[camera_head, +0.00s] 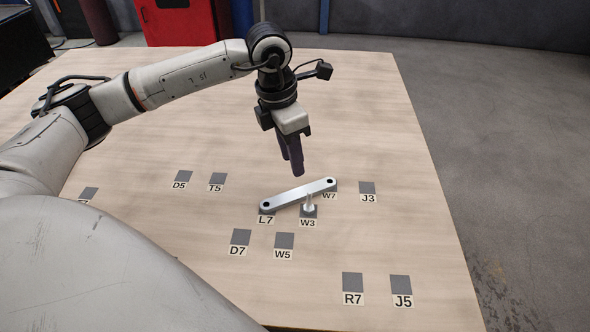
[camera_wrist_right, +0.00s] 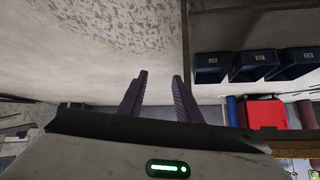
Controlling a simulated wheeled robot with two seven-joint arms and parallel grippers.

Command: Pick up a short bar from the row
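One silver bar (camera_head: 297,194) with a dark hole at each end lies slantwise on the table, from the L7 mark to the W7 mark. A small pale upright piece (camera_head: 309,203) stands on the W3 mark, close to the bar's near edge; whether they touch is unclear. No row of bars shows. My left gripper (camera_head: 294,168) points down above and behind the bar, apart from it. Its dark fingers overlap in this view, so their gap is hidden. My right gripper (camera_wrist_right: 158,98) is open and empty in the right wrist view, facing a grey surface away from the bar.
The wooden table (camera_head: 180,270) carries several grey squares with labels, such as J3 (camera_head: 367,188), D7 (camera_head: 241,237) and R7 (camera_head: 353,282). They look empty. A red cabinet (camera_head: 177,24) stands behind the table. Blue bins (camera_wrist_right: 255,66) show in the right wrist view.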

